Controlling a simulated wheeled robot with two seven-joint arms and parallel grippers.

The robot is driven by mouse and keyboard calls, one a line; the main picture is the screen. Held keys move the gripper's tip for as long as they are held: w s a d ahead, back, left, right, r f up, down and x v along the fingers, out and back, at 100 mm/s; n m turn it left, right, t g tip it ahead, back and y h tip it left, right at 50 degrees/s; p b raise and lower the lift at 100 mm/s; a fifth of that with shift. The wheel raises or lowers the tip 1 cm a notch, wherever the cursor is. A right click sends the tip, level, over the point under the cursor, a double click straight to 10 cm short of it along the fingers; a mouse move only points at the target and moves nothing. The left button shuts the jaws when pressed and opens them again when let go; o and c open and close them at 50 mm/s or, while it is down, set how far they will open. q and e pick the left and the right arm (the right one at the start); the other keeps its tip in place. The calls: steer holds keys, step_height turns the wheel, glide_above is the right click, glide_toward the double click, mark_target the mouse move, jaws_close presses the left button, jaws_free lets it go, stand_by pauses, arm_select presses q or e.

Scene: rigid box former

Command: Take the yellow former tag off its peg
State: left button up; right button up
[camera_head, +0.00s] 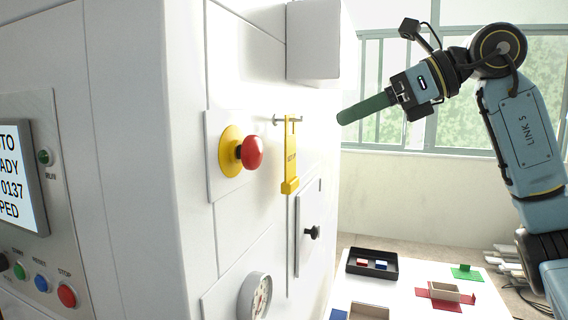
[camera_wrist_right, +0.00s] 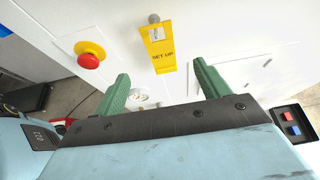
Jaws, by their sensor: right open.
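The yellow former tag (camera_head: 290,158) hangs from a metal peg (camera_head: 286,120) on the white machine's side wall, to the right of the red stop button. In the right wrist view the tag (camera_wrist_right: 160,50) shows the words "SET UP", with the round peg end (camera_wrist_right: 154,18) at its top. My right gripper (camera_head: 342,117) is to the right of the tag in the head view, apart from it and empty. In the right wrist view its two green fingers (camera_wrist_right: 160,82) are spread wide, with the tag beyond and between them. My left gripper is not in view.
A red mushroom button (camera_head: 252,152) on a yellow base juts out left of the tag. A black knob (camera_head: 312,233) and a gauge (camera_head: 256,298) sit below. A white table (camera_head: 407,291) at lower right bears a black tray (camera_head: 372,277) and coloured pieces.

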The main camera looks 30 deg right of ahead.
mark_target(292, 143)
steer(key=x, duration=0.6)
steer(key=shift+w+a+f+p, duration=0.2)
steer(key=shift+a+f+p, duration=0.1)
steer(key=shift+p, duration=0.1)
steer(key=x, duration=0.4)
steer(key=shift+d+p, duration=0.2)
steer(key=shift+p, duration=0.2)
steer(key=shift+w+a+f, duration=0.1)
steer(key=shift+w+a, duration=0.05)
steer(key=shift+w, duration=0.05)
steer(key=shift+s, duration=0.1)
steer(key=shift+c, duration=0.3)
steer(key=c, duration=0.9)
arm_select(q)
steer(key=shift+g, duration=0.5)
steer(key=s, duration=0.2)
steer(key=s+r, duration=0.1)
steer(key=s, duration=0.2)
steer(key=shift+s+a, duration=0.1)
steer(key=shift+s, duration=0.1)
arm_select(e)
steer(key=shift+c, duration=0.4)
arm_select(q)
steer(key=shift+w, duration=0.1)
